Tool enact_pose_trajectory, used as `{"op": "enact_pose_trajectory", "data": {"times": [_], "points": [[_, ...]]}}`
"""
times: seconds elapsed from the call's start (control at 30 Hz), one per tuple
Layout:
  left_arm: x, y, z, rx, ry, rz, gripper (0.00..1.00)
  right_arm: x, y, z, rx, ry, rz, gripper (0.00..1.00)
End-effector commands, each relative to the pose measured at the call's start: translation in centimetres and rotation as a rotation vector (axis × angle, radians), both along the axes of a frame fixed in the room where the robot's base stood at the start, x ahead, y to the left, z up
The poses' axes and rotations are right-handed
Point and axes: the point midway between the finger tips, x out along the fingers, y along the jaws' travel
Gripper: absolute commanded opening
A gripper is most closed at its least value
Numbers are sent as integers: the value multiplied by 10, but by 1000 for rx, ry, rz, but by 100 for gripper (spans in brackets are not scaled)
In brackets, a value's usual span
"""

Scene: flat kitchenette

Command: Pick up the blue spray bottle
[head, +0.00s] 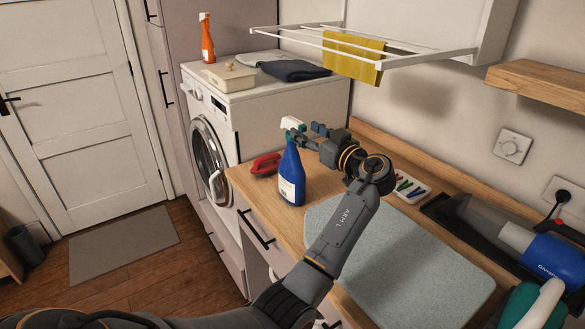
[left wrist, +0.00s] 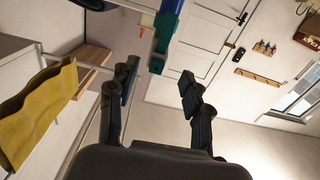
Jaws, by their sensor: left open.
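The blue spray bottle (head: 291,178) stands upright on the wooden counter, near its front edge, with a white and teal spray head. My left gripper (head: 312,138) reaches in beside the bottle's upper part, just right of the spray head in the head view. In the left wrist view, the open fingers (left wrist: 158,80) have an empty gap between them. The bottle (left wrist: 166,28) shows at the top of that view, beyond the fingertips. I cannot tell whether a finger touches it. My right gripper is not in view.
A red object (head: 265,164) lies left of the bottle. A grey mat (head: 430,268) and a white tray of coloured items (head: 410,188) lie to the right. The washing machine (head: 262,112) stands behind, below a drying rack (head: 420,62) with a yellow cloth (head: 352,58).

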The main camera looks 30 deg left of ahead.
Motion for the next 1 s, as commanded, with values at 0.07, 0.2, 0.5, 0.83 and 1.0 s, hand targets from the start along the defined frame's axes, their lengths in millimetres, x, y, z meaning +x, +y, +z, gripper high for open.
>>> {"op": "enact_pose_trajectory", "data": {"times": [0.07,0.2,0.5,0.83,1.0], "points": [[5,13,3,2,3,1,49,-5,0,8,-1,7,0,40],[11,25,1,0,2,-1,49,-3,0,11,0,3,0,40],[24,56,9,1,5,2,49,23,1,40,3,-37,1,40],[33,75,2,-1,3,-3,49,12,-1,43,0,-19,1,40],[33,75,2,-1,3,-3,37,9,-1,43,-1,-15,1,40]]}}
